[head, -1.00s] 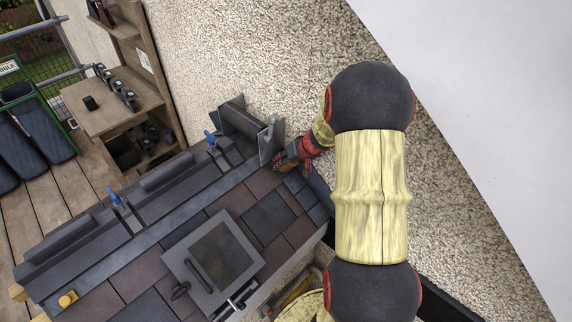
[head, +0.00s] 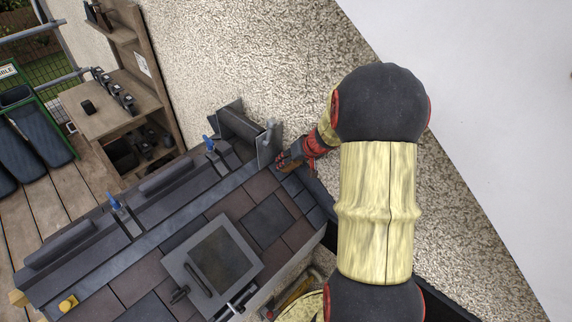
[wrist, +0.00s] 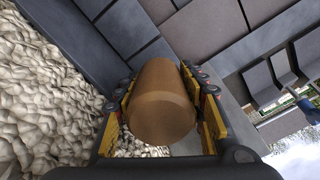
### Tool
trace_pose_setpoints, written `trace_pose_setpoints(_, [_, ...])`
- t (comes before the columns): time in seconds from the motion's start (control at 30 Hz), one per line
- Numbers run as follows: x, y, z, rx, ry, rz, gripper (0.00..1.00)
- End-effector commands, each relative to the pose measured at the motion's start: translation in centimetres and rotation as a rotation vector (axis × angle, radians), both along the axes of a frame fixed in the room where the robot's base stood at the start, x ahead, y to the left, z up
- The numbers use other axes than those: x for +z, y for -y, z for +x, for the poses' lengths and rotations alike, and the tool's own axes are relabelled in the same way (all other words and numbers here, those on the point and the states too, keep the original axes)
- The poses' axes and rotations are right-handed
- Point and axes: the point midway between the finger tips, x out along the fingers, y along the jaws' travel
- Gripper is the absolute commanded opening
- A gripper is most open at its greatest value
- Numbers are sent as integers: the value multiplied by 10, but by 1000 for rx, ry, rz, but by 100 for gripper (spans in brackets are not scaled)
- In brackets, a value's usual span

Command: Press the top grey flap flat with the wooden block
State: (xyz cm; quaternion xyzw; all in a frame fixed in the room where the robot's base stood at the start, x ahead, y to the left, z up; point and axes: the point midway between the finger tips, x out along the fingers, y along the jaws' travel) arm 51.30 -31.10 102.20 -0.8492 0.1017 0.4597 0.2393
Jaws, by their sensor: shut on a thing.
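My gripper (wrist: 162,108) is shut on a brown, rounded wooden block (wrist: 162,100), which sits between its yellow-lined fingers in the wrist view. In the head view my gripper (head: 287,161) is small, at the top end of the roof beside the wall. A grey flap (head: 267,146) stands raised just left of my gripper there. A lighter grey surface (wrist: 232,95) shows beside the right finger in the wrist view; I cannot tell if it is the same flap. The block's far end is hidden, and I cannot tell whether it touches anything.
A pebbled wall (head: 230,60) rises close behind my gripper. A framed roof window (head: 212,262) lies lower on the tiles. Blue-handled tools (head: 113,202) stand along the ridge. A wooden shelf unit (head: 110,90) is at the upper left, with plank floor in front.

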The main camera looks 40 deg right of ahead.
Motion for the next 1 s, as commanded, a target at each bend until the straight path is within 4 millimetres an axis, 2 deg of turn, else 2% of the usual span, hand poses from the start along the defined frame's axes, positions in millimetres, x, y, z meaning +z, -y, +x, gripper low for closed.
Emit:
trace_pose_setpoints(0.5, [29, 2, -19, 0, 0, -2, 15])
trace_pose_setpoints(1.0, [28, -2, -17, 9, 0, -1, 15])
